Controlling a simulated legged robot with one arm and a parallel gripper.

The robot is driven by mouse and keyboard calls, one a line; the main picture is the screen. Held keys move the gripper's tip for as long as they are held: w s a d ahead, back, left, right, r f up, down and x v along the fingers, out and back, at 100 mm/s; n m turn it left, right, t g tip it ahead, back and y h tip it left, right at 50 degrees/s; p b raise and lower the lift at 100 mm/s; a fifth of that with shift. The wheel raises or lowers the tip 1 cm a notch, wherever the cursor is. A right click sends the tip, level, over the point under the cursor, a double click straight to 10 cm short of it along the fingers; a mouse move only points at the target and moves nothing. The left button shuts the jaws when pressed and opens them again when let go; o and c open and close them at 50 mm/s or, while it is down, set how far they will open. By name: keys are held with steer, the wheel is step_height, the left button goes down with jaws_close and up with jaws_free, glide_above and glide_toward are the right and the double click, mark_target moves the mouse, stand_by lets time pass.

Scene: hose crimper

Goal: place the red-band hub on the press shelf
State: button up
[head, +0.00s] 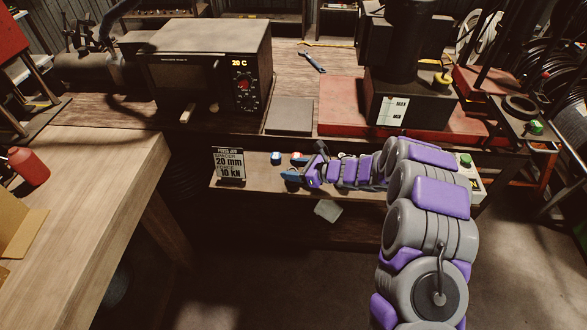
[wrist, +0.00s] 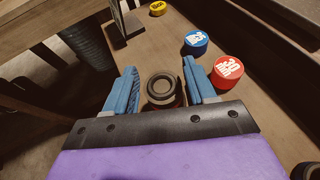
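A dark round hub (wrist: 165,90) with a hole in its top stands upright between my gripper's blue fingers in the wrist view. Its side is dim and reddish-brown; I cannot clearly make out a red band. My gripper (wrist: 161,80) is open around it, with a gap visible at the left finger; contact on the right is unclear. The hub appears to be on the wooden press shelf (head: 240,185), below the press (head: 410,95). In the head view my gripper (head: 304,163) is over this shelf, and the hub cannot be made out there.
Close by on the shelf are a red 30 mm cap (wrist: 227,69), a blue cap (wrist: 196,43) and a yellow cap (wrist: 157,8). A press job sign (head: 230,164) reading 20 mm, 10 kN stands at the shelf's left end. An oven (head: 205,65) sits on the bench behind.

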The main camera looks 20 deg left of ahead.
steer(key=shift+o, duration=1.3)
steer(key=shift+d, duration=0.1)
steer(key=shift+d, duration=0.1)
steer(key=p+v, duration=0.1)
steer(key=v, duration=1.1)
